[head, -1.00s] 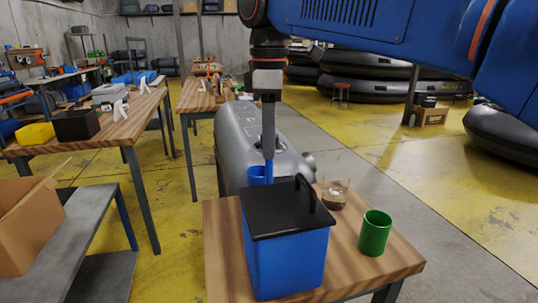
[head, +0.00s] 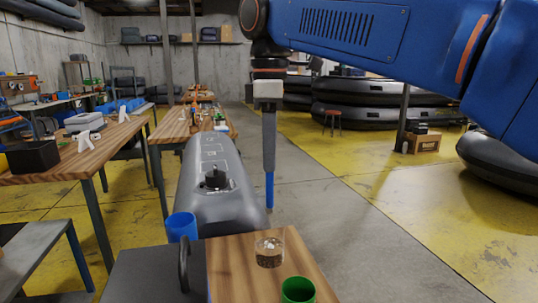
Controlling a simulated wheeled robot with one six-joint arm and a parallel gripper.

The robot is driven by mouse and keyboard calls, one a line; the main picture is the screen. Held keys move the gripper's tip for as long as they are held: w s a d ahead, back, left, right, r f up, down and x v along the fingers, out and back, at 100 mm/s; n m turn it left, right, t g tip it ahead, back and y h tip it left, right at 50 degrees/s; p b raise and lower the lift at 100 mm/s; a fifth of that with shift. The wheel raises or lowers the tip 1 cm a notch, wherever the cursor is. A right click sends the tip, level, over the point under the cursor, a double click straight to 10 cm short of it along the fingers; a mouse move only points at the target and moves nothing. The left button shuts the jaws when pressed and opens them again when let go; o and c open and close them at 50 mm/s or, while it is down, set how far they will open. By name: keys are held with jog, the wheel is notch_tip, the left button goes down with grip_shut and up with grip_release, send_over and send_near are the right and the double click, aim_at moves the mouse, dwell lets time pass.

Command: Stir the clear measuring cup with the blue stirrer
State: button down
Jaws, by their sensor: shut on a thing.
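The clear measuring cup (head: 269,254) stands upright on the small wooden table (head: 237,262), with something dark low inside it. My gripper (head: 269,170) points straight down and is shut on the blue stirrer (head: 269,192). The stirrer hangs upright; its lower end shows in the air, above the cup in the picture and apart from it. How far it is from the cup in depth is hard to tell.
A blue cup (head: 181,227) stands at the left, behind the dark lid (head: 143,273) with a black handle. A green cup (head: 298,290) stands in front of the measuring cup. A grey inflatable boat (head: 212,190) lies behind the table.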

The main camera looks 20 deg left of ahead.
aim_at(271, 207)
jog(key=shift+f, duration=6.7)
jog(key=shift+w+d, duration=0.1)
jog(key=shift+d, duration=0.05)
